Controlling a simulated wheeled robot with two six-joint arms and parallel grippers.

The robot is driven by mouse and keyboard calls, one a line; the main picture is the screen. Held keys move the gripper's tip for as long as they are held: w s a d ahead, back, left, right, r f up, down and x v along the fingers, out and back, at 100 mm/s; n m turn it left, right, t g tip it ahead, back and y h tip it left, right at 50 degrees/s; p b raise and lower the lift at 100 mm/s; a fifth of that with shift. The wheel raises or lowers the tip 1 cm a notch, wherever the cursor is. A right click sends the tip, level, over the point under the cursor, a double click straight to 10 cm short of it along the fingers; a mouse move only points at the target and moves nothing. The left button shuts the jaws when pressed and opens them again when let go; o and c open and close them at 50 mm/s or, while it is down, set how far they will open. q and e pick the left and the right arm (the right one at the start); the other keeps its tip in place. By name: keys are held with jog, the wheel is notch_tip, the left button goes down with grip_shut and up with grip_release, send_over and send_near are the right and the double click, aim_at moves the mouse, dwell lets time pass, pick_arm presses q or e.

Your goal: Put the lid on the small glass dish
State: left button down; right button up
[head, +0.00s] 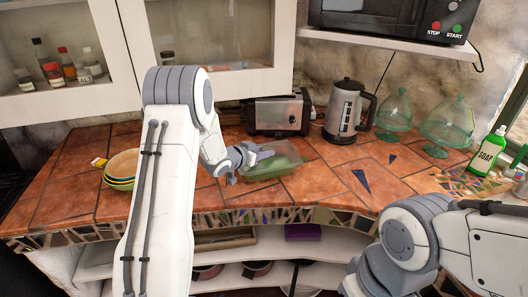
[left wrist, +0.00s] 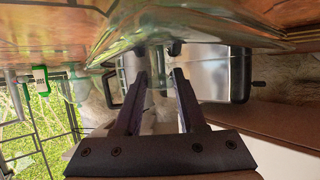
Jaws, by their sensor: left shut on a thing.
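The small glass dish (head: 288,171) is a low, clear, greenish vessel on the tiled counter, in front of the toaster. My left gripper (head: 262,154) is at its upper left side in the head view. It is shut on a thin, clear glass piece that seems to be the lid, but the glass blends together and its outline is hard to make out. In the left wrist view, my left gripper's dark fingers (left wrist: 160,78) reach up to greenish glass (left wrist: 150,28). I cannot tell whether lid and dish touch. My right gripper is out of view.
A toaster (head: 279,115) and a kettle (head: 347,110) stand behind the dish. Two glass domed stands (head: 394,110) (head: 449,124) and a green soap bottle (head: 488,151) are at the right. Stacked bowls (head: 121,169) are at the left. The counter right of the dish is clear.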

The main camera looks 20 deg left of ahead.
aim_at(264, 150)
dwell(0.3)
pick_arm(q)
jog(key=shift+c, duration=2)
grip_release()
jog(key=o, duration=0.4)
jog(key=shift+f, duration=0.1)
jog(key=shift+r+p, duration=3)
jog(key=shift+r, duration=0.6)
